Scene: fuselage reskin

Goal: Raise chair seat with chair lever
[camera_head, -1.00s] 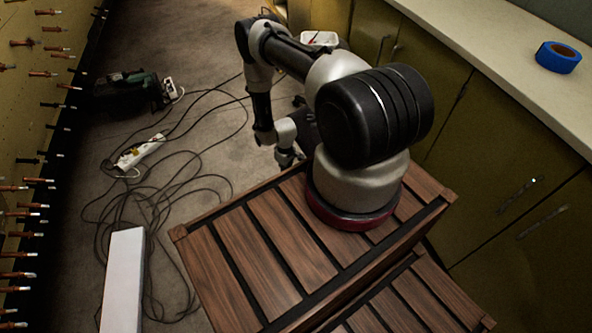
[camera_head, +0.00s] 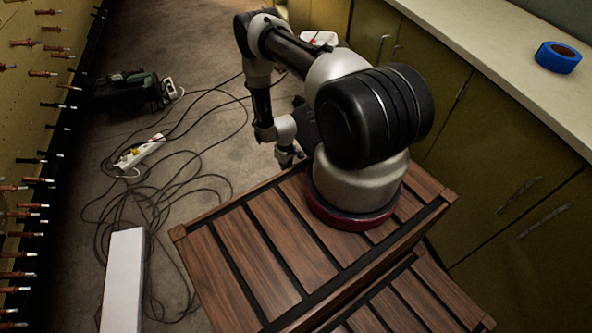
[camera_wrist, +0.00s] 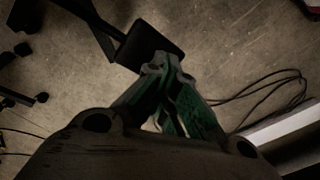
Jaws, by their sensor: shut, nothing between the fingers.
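In the wrist view, my gripper (camera_wrist: 170,66) has its green-sided fingers closed together at the tips, with nothing between them. A flat black paddle-like part (camera_wrist: 150,44) on a dark bar (camera_wrist: 92,14) lies at or just beyond the fingertips. I cannot tell whether it is the chair lever, or whether the fingers touch it. Black chair casters (camera_wrist: 22,48) show at the left edge. In the head view, a dark part, probably of the chair (camera_head: 305,124), shows beside my gripper (camera_head: 288,158). My arm hides most of it, and the seat is not clearly visible.
Loose black cables and a white power strip (camera_head: 140,152) lie on the floor at left, near a dark green tool (camera_head: 130,90) and a long white box (camera_head: 124,280). Yellow cabinets (camera_head: 440,85) line the right, with blue tape (camera_head: 558,57) on the counter.

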